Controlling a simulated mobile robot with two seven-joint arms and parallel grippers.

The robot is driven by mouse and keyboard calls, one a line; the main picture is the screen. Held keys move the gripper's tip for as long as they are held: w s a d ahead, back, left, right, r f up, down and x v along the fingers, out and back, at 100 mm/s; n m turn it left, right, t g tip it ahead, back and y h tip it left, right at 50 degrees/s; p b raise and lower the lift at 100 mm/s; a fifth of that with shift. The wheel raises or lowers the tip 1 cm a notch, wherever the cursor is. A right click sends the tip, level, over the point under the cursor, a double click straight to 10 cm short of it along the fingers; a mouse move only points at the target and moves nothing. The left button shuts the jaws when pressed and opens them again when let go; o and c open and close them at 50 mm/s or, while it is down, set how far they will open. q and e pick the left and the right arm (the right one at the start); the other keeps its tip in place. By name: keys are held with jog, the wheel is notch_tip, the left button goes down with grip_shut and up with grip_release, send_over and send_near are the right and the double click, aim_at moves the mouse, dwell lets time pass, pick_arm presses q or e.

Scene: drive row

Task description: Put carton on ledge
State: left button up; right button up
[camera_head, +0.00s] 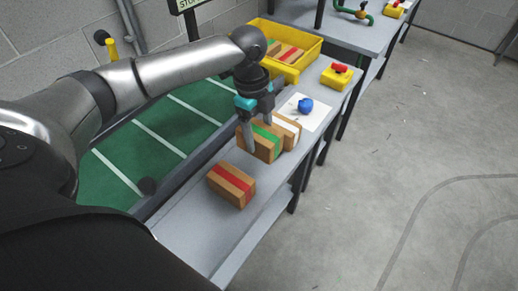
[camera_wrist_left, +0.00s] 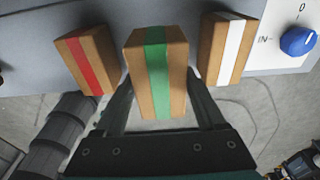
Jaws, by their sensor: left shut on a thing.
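My left gripper (camera_head: 259,125) is shut on a brown carton with a green stripe (camera_head: 265,145). In the left wrist view that carton (camera_wrist_left: 157,70) sits between the two fingers of my left gripper (camera_wrist_left: 160,95). It is over the narrow grey bench top (camera_head: 200,226); I cannot tell whether its underside touches the bench. A red-striped carton (camera_head: 231,185) stands nearer on the bench. A white-striped carton (camera_head: 287,131) stands just beyond the held one. Both also show in the left wrist view, the red-striped one (camera_wrist_left: 87,62) at left and the white-striped one (camera_wrist_left: 226,48) at right. My right gripper is out of view.
Beyond the cartons are a white panel with a blue knob (camera_head: 305,105), a yellow box with a red top (camera_head: 338,75) and a yellow crate (camera_head: 290,73) holding several cartons. A green belt with white lines (camera_head: 165,130) runs along the left. Open floor (camera_head: 400,150) lies right.

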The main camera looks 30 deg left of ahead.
aim_at(256, 129)
pick_arm(q)
notch_tip(256, 129, down, 5)
jog(key=shift+f+b, duration=0.1)
jog(key=shift+b, duration=0.65)
jog(key=shift+f, duration=0.2)
jog(key=shift+f, duration=0.15)
jog(key=o, duration=1.6)
jog(key=shift+c, duration=0.2)
jog(key=shift+r, duration=0.2)
jog(key=r+p, duration=0.1)
jog(key=r, duration=0.3)
jog(key=a+r+p, duration=0.1)
jog(key=r, duration=0.3)
jog(key=r+p, duration=0.1)
jog(key=r, duration=0.3)
jog(key=shift+a, duration=0.2)
